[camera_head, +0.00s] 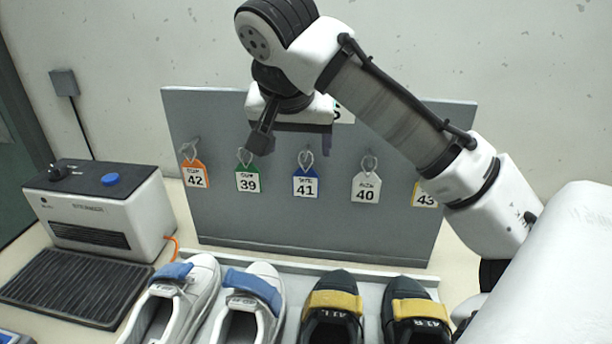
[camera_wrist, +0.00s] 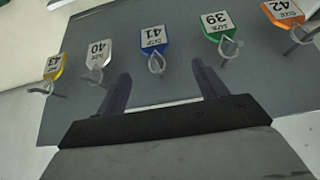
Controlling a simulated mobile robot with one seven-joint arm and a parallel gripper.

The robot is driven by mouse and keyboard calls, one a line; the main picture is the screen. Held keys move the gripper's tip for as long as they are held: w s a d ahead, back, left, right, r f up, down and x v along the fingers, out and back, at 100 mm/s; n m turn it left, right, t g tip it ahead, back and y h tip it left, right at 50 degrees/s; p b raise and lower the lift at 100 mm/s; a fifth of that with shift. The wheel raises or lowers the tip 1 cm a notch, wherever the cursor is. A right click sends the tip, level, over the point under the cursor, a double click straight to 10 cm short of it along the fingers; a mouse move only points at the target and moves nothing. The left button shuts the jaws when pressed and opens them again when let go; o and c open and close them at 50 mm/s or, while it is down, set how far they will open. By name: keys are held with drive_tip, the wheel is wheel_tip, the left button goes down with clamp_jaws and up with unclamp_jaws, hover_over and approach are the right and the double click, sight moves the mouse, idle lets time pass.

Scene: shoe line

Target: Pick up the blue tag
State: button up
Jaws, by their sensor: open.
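The blue tag (camera_head: 306,184) reads 41 and hangs by a light loop from a hook on the grey board, in the middle of a row of tags. In the wrist view the blue tag (camera_wrist: 153,38) appears upside down, beyond and between the two fingers. My gripper (camera_head: 294,140) is open and empty, in front of the board above the tag row. In the wrist view its fingertips (camera_wrist: 160,75) are spread to either side of the blue tag's loop, with no visible contact. The exact distance to the tag cannot be told.
The green tag 39 (camera_head: 248,180) and white tag 40 (camera_head: 366,188) hang on either side. The orange tag 42 (camera_head: 195,174) and yellow tag 43 (camera_head: 425,195) hang farther out.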

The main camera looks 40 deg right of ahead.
sight(305, 169)
drive_tip(key=x, duration=0.3)
drive_tip(key=p+x, duration=0.1)
drive_tip(key=x, duration=0.2)
drive_tip(key=p+x, duration=0.1)
drive_tip(key=x, duration=0.2)
drive_tip(key=shift+s+d, duration=0.1)
drive_tip(key=shift+s, duration=0.25)
drive_tip(key=c, duration=1.1)
drive_tip(key=shift+o, duration=0.2)
drive_tip(key=shift+r, duration=0.1)
